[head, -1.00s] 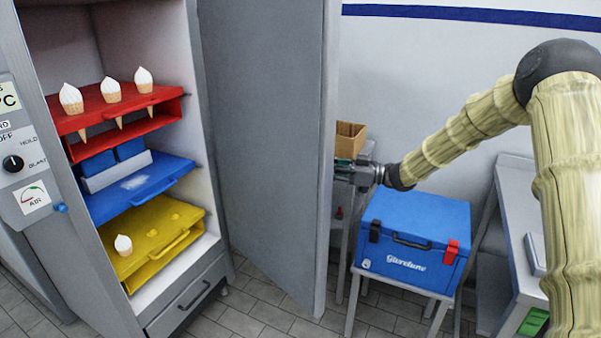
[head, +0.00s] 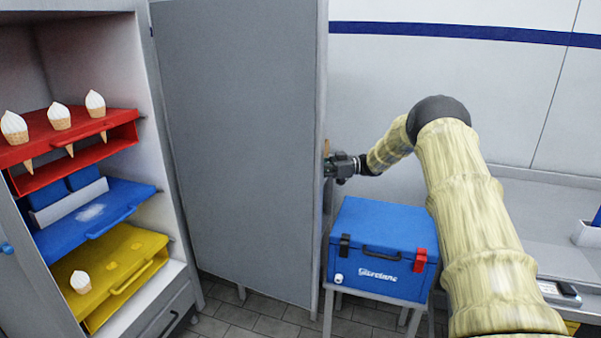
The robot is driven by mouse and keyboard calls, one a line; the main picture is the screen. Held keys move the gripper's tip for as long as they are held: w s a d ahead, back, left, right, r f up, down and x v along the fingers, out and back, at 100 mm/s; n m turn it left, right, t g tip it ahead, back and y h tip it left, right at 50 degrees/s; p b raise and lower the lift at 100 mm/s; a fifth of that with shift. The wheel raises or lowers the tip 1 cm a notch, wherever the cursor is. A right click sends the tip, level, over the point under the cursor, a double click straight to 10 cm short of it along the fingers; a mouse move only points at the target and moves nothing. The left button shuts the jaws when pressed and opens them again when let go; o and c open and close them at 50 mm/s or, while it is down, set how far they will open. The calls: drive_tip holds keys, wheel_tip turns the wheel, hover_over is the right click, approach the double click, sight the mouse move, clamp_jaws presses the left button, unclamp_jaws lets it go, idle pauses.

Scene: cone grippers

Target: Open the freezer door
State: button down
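The freezer (head: 165,150) stands at the left with its inside showing. Its grey door (head: 240,150) is swung wide open, with its free edge at the middle of the head view. My gripper (head: 330,168) is at that free edge, about halfway up, coming from the right. The fingertips are small and partly hidden by the door edge, so I cannot tell whether they are open or shut, or whether they touch the door.
Inside the freezer are a red rack (head: 110,150) with cones, a blue tray (head: 105,215) and a yellow tray (head: 120,265) with one cone. A blue cooler box (head: 385,235) on a stand is right of the door. A grey counter (head: 550,230) is at the right.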

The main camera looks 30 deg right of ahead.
drive_tip(key=shift+w+d, duration=0.15)
drive_tip(key=shift+w, duration=0.05)
idle(0.3)
drive_tip(key=c, duration=1.4)
unclamp_jaws()
drive_tip(key=shift+d, duration=0.15)
drive_tip(key=v, duration=1.1)
drive_tip(key=shift+s+d, duration=0.1)
drive_tip(key=shift+d, duration=0.3)
